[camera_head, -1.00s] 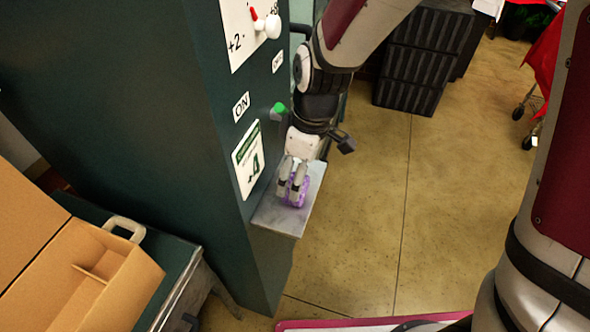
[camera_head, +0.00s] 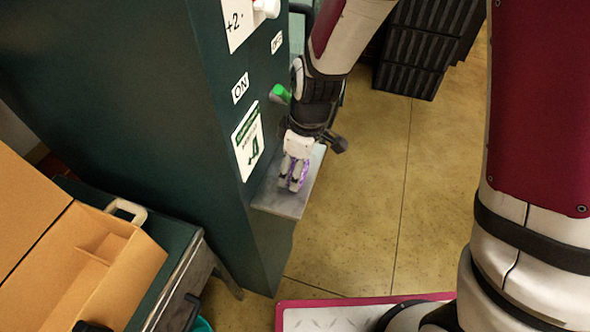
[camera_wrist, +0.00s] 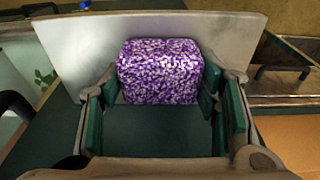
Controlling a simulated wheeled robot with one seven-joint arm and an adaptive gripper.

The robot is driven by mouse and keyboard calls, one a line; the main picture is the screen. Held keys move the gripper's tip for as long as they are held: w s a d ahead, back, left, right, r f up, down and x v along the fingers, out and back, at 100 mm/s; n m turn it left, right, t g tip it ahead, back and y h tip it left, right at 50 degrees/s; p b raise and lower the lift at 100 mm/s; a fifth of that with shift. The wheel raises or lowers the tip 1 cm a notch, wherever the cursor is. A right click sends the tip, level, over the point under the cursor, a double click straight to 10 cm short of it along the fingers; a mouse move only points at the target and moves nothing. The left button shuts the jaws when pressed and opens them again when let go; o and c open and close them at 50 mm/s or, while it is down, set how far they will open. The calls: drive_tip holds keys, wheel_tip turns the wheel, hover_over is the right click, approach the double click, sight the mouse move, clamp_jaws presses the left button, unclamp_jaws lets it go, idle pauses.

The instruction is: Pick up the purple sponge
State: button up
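The purple sponge (camera_wrist: 160,72) is a speckled purple and white block on the grey metal shelf (camera_head: 280,203), which juts from the tall dark green machine. In the head view the sponge (camera_head: 304,171) is mostly hidden by my fingers. My gripper (camera_head: 291,186) points down at the shelf with its fingers around the sponge. In the wrist view the two green-padded fingers of my gripper (camera_wrist: 160,84) flank the sponge and sit close against its left and right sides. I cannot tell whether they press on it.
A cardboard box (camera_head: 75,270) sits on a cart at lower left. Black crates (camera_head: 415,60) stand behind. The floor (camera_head: 400,200) right of the shelf is clear.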

sight(293, 164)
drive_tip(key=shift+r, duration=0.15)
drive_tip(key=shift+c, duration=0.5)
drive_tip(key=shift+r, duration=0.55)
wheel_tip(293, 164, up, 2)
drive_tip(key=shift+r, duration=0.1)
drive_tip(key=s+d+p, duration=0.2)
drive_tip(key=s+p, duration=0.2)
drive_tip(key=s, duration=0.3)
drive_tip(key=s+d+r+p, duration=0.1)
drive_tip(key=s+d+p, duration=0.1)
drive_tip(key=s, duration=0.6)
drive_tip(key=shift+s+d+r+p, duration=0.2)
drive_tip(key=shift+s+r+p, duration=0.05)
drive_tip(key=shift+p, duration=0.65)
